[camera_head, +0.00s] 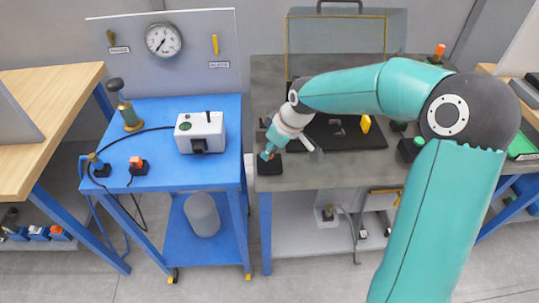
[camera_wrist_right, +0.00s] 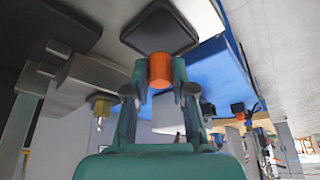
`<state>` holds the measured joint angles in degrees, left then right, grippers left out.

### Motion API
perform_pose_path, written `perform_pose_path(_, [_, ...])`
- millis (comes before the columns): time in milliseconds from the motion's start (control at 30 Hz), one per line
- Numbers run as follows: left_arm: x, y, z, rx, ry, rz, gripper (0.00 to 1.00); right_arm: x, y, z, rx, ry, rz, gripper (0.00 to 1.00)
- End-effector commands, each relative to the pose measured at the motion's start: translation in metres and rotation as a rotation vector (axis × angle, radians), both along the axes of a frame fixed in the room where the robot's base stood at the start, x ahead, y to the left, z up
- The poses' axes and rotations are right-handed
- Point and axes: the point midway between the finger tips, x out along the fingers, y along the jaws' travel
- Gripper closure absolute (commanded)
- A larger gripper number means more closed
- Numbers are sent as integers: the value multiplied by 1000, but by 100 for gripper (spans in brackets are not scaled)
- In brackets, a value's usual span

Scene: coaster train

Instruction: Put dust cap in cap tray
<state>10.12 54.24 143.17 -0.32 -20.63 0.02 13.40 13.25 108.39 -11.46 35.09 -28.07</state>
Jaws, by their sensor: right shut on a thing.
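My right gripper (camera_head: 266,155) reaches down at the front left corner of the grey bench. In the right wrist view, its two fingers (camera_wrist_right: 160,75) are shut on an orange dust cap (camera_wrist_right: 160,69). The small black square cap tray (camera_head: 271,165) lies on the bench corner under the gripper. It also shows in the wrist view (camera_wrist_right: 160,27), just beyond the cap. I cannot tell whether the cap touches the tray. The cap is hidden or too small to make out in the head view. My left gripper is out of view.
A blue table (camera_head: 162,110) stands to the left across a narrow gap, with a white box device (camera_head: 200,131) and an orange-topped black fitting (camera_head: 138,166). A large black mat (camera_head: 345,136) with small parts lies behind and right of the gripper.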

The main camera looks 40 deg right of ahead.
Motion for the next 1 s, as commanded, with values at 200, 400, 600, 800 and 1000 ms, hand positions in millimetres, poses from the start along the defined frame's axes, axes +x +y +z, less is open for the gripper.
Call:
perform_pose_path(200, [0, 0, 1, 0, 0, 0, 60, 0, 0, -23, 0, 1, 0, 94])
perform_pose_path(400, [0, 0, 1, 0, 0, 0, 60, 0, 0, -23, 0, 0, 1, 94])
perform_pose_path(600, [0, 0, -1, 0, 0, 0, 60, 0, 0, -25, 0, 0, 1, 66])
perform_pose_path(800, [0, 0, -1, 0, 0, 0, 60, 0, 1, -25, 0, 0, 2, 51])
perform_pose_path(1000, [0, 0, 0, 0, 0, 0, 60, 1, 1, -24, 0, 0, 2, 51])
